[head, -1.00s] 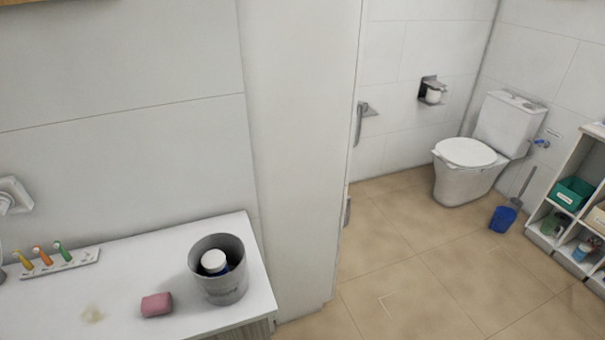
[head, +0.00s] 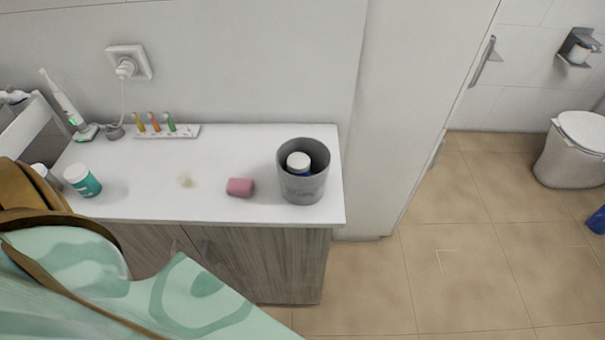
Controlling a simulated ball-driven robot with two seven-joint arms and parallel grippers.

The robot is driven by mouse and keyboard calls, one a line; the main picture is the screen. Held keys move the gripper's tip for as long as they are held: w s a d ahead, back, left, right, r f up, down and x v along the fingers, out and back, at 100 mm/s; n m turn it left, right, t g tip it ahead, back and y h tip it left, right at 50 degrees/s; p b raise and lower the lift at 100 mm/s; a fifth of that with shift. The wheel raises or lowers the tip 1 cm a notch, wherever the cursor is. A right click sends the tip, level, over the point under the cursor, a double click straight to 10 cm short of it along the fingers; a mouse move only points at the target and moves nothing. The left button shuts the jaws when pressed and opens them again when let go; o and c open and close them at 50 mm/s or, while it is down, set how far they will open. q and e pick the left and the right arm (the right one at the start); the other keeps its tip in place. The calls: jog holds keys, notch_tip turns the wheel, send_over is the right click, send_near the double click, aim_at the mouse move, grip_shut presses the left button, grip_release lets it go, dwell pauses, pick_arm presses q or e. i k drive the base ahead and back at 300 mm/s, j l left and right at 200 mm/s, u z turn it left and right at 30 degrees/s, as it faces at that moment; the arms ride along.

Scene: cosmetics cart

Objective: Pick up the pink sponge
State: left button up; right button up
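The pink sponge (head: 240,187) lies flat on the white countertop (head: 222,212), close to its front edge. It is just left of a grey bin and right of a faint brownish stain. Nothing covers it. Neither of my grippers shows in the head view.
The grey bin (head: 303,188) holds a white-capped container (head: 298,162). Behind are a holder with coloured brush heads (head: 166,131) and an electric toothbrush (head: 66,103). A teal-and-brown shape (head: 120,290) fills the lower left. Tiled floor (head: 450,250) is open at right.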

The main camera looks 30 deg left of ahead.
aim_at(236, 187)
jog(key=i+j+u, duration=0.1)
jog(key=u, duration=1.45)
